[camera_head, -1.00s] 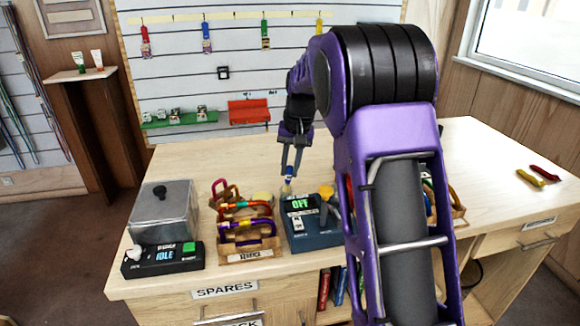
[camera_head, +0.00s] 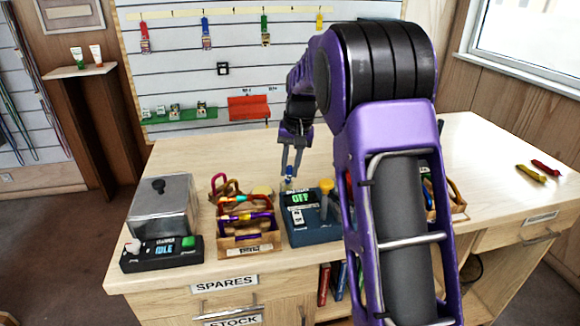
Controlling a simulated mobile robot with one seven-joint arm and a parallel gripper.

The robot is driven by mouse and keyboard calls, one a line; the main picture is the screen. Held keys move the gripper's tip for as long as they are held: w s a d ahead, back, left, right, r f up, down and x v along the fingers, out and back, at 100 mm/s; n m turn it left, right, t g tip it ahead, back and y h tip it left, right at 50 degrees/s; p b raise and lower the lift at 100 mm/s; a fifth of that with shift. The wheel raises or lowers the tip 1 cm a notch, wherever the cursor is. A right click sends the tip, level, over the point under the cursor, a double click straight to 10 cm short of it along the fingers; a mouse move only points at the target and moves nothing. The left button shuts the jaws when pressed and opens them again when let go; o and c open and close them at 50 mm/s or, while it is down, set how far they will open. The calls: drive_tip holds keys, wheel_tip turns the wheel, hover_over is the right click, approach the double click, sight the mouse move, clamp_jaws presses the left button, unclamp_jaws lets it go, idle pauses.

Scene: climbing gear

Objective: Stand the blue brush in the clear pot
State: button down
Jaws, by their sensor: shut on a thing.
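My gripper (camera_head: 290,174) points down over the back edge of a blue-grey device with a green "OFF" display. It is shut on a small blue thing, which I take to be the blue brush (camera_head: 289,172). Only a little of the brush shows between and just below the fingertips. I cannot tell whether its lower end touches anything. I cannot make out the clear pot; the device and my arm hide part of that area.
The blue-grey device (camera_head: 318,231) with a yellow-topped knob stands in front of my gripper. A wooden crate of carabiners (camera_head: 250,245) is left of it. The bench behind is clear.

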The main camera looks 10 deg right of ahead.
drive_tip(key=c, duration=0.7)
unclamp_jaws()
drive_tip(key=shift+r, duration=0.15)
drive_tip(key=r, duration=0.5)
drive_tip(key=s+d+r+p, duration=0.1)
drive_tip(key=r, duration=0.5)
drive_tip(key=s+d+r+p, duration=0.1)
drive_tip(key=r, duration=0.5)
drive_tip(key=shift+s, duration=0.25)
drive_tip(key=shift+a, duration=0.1)
